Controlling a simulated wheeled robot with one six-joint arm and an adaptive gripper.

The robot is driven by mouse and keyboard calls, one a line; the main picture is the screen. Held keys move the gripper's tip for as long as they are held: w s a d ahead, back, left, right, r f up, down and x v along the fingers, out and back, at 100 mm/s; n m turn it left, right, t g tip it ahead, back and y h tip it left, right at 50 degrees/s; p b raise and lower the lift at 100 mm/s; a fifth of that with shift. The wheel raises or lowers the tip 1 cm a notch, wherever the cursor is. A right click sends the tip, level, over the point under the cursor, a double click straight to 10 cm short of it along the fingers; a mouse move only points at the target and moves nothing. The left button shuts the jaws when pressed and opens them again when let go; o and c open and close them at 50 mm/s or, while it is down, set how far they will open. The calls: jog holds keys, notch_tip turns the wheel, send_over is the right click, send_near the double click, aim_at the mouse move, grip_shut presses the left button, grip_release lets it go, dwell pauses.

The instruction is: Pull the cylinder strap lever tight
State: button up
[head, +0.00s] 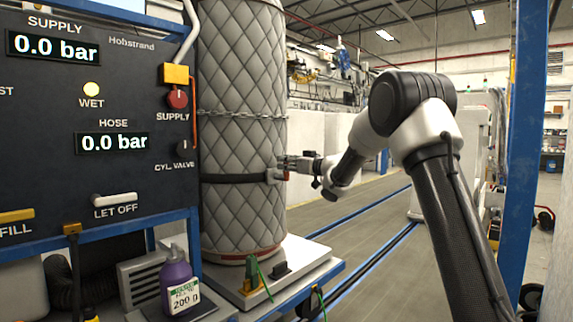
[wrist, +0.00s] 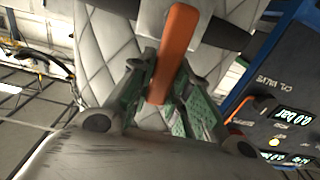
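The tall cylinder (head: 240,100) stands upright in a grey quilted cover. A dark strap (head: 232,178) runs around its lower half, ending at a buckle on its right side with a small orange-red lever (head: 285,175). In the wrist view the orange lever (wrist: 176,50) lies between the two fingers of my gripper (wrist: 168,72). The fingers lean inward and their tips sit close against both sides of the lever. In the head view my gripper (head: 293,164) reaches the buckle from the right, and its contact with the lever is too small to make out.
A chain (head: 240,114) circles the cylinder above the strap. The control panel (head: 90,110) with gauges and valves stands to the left. A purple bottle (head: 176,280) stands at the lower left. A blue post (head: 526,150) rises at the right. The floor behind my arm is open.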

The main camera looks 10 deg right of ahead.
grip_shut()
jog(key=w+d+f+m, duration=0.3)
jog(key=f+m, duration=0.3)
jog(key=m, duration=1.2)
jog(key=shift+w+d, duration=0.15)
jog(key=shift+d, duration=0.7)
jog(key=o, duration=0.7)
grip_release()
jog(key=shift+o, duration=0.2)
